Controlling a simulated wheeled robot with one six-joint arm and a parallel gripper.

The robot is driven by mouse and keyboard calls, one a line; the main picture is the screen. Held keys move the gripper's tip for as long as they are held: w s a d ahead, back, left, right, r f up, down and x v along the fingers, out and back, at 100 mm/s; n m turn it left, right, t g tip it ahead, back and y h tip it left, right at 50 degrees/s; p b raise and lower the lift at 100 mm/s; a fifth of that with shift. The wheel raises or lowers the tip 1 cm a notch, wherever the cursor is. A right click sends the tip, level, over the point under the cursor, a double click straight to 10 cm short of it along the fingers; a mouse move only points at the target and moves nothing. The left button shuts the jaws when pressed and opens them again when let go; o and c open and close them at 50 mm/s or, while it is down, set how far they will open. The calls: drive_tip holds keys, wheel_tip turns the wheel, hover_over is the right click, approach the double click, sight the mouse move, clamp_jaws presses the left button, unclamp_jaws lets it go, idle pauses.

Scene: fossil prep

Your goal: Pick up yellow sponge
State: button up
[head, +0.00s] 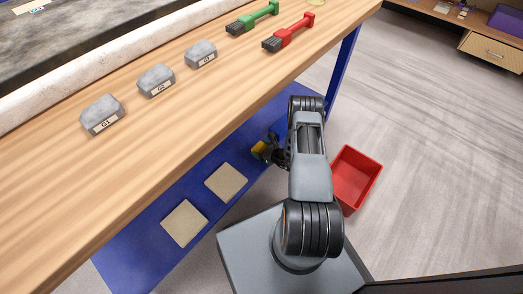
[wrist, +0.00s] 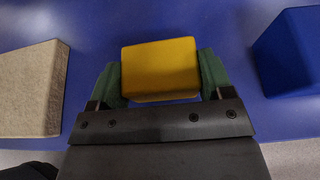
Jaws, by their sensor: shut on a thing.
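The yellow sponge (wrist: 160,68) sits between the two green-padded fingers of my gripper (wrist: 161,80) in the wrist view. The fingers touch its left and right sides, and my gripper is shut on it. Blue shelf surface shows behind and around the sponge; I cannot tell whether it touches the shelf. In the head view a small part of the yellow sponge (head: 259,147) shows at my gripper (head: 264,150), over the lower blue shelf (head: 140,235). My gripper and arm hide the rest.
Tan blocks (wrist: 30,88) lie left of my gripper, and a blue block (wrist: 290,52) lies right. A red bin (head: 356,178) stands on the floor right of my arm. The wooden tabletop (head: 130,170) overhangs the shelf, bearing grey stones (head: 156,80), a green brush (head: 252,20) and a red brush (head: 288,34).

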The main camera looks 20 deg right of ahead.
wheel_tip(320, 180, up, 3)
drive_tip(key=shift+f+p, duration=0.1)
drive_tip(key=shift+p, duration=0.4)
drive_tip(key=w+d+r+p+v, duration=0.1)
drive_tip(key=p+v, duration=0.1)
drive_tip(key=v, duration=0.6)
drive_tip(key=w+r+p+v, duration=0.1)
drive_tip(key=r+p+v, duration=0.1)
drive_tip(key=v, duration=0.6)
drive_tip(key=shift+d+p, duration=0.5)
drive_tip(key=shift+p, duration=0.25)
